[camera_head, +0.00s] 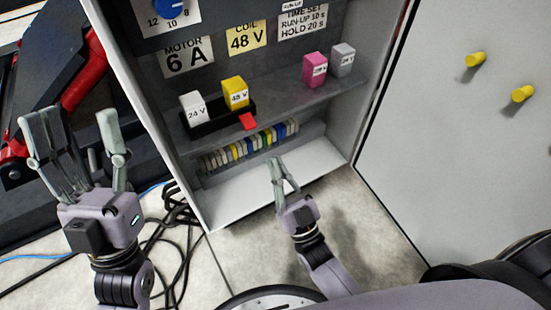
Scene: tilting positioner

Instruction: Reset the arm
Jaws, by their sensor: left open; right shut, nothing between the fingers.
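My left gripper (82,152) is open and empty at the left, in front of the dark machine and left of the cabinet. My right gripper (276,163) is shut and empty, in front of the lower part of the open cabinet (190,190). The cabinet shelf holds a white 24 V block (193,109) and a yellow 48 V block (235,93) in a black holder (213,122) with a red tab (249,122). A pink block (314,70) and a grey 24 V block (342,59) stand further right on the shelf.
A blue dial (171,8) and labels for motor, coil and time sit above the shelf. Several coloured terminals (250,143) line up below it. The cabinet door (450,120) at right carries two yellow knobs (476,59). Black cables (170,225) lie on the floor.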

